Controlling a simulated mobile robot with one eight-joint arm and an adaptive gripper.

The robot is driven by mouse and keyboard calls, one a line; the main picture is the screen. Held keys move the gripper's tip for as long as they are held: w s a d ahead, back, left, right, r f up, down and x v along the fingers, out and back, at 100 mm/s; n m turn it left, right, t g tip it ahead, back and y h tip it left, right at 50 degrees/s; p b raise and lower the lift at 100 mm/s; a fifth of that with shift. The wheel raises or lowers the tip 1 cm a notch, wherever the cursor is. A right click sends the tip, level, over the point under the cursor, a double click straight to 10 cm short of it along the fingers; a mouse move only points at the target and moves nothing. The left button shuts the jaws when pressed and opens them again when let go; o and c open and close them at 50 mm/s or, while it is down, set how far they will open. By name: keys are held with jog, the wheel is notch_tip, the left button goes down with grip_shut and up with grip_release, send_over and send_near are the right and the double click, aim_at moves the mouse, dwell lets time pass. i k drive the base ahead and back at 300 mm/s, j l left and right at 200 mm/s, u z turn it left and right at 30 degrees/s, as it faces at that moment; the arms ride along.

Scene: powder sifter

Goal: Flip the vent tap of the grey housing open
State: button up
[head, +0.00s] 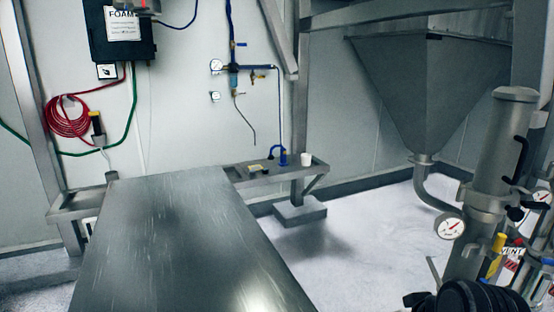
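The grey housing (503,140) is an upright metal cylinder at the right edge, with a domed cap and a black handle on its side. A round white gauge (449,226) sits low on its left, and a second gauge is partly visible at the right edge. My gripper is not recognisable in this view.
A dark, rounded ribbed object (470,297) at the bottom right covers the area below the housing. A metal table (170,240) fills the left foreground. A grey hopper (430,90) with a curved pipe stands behind the housing. The pale floor (370,240) between is clear.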

aim_at(497, 248)
jog(key=z, duration=1)
